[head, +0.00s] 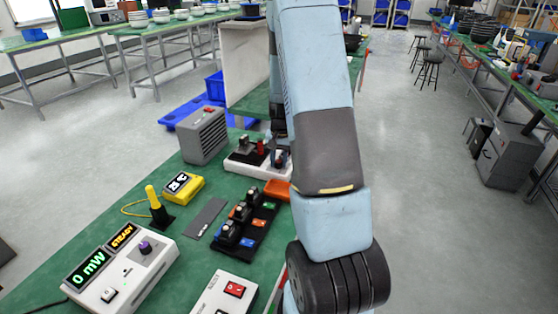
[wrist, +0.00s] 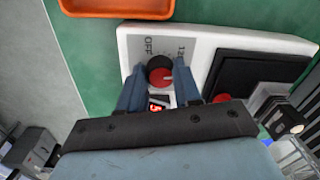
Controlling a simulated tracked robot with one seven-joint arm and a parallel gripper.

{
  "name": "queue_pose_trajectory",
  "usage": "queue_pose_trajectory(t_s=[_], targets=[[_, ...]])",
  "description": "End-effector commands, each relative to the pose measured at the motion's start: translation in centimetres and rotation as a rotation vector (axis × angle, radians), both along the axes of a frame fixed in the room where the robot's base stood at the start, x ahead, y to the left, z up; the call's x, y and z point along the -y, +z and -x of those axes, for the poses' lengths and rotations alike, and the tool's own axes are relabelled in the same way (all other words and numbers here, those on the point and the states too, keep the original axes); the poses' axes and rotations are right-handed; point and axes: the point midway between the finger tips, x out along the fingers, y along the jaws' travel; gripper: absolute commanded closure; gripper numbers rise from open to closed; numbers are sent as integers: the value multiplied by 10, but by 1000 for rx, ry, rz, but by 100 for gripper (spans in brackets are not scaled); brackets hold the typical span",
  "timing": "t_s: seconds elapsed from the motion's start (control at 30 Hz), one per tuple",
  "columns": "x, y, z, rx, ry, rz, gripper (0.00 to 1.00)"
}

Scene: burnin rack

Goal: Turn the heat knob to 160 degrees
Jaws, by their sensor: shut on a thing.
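The heat knob (wrist: 161,76), dark with a red face, sits on a white unit (wrist: 135,42) in the wrist view. The panel reads "OFF" to the knob's upper left and what looks like "120" to its upper right. Where the knob points is not clear. My gripper (wrist: 160,70) has its two blue fingers on either side of the knob and is shut on it. A small red-lit display (wrist: 157,106) is partly hidden between the fingers. In the head view the white unit (head: 240,167) stands on the green bench, and my arm hides its right part.
A black plate (wrist: 255,75) lies on the unit right of the knob. An orange tray (wrist: 118,8) is close to the unit. A grey vented box (head: 203,135) and a black rack of small modules (head: 245,232) stand nearby on the bench.

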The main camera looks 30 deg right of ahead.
Motion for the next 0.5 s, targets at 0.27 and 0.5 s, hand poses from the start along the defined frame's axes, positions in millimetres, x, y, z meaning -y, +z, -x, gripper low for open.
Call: queue_pose_trajectory(t_s=[0.27,0.5], targets=[[0,1,-2,6,-260,3,97],[0,2,-3,8,-484,3,97]])
